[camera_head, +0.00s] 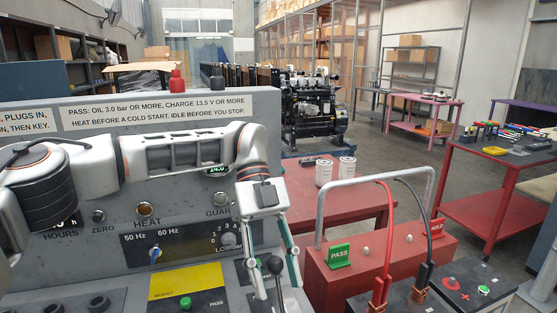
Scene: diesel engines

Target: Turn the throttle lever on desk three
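A lever with a round black knob (275,264) stands on the lower right of the grey control desk (100,265). It looks like the throttle lever; no desk number is readable. My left arm reaches across the desk from the left. My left gripper (277,284) points down and is open, with one finger on each side of the knob in this view. Whether the fingers touch it I cannot tell. The lever's base is low in the frame and partly hidden. My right gripper is not in view.
The desk has a 50/60 Hz switch (155,254), a load dial (229,240), a green button (186,302) and a yellow panel (184,281). To the right stand a red box with a grey handle (340,180) and batteries with cables. An engine (312,110) stands behind.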

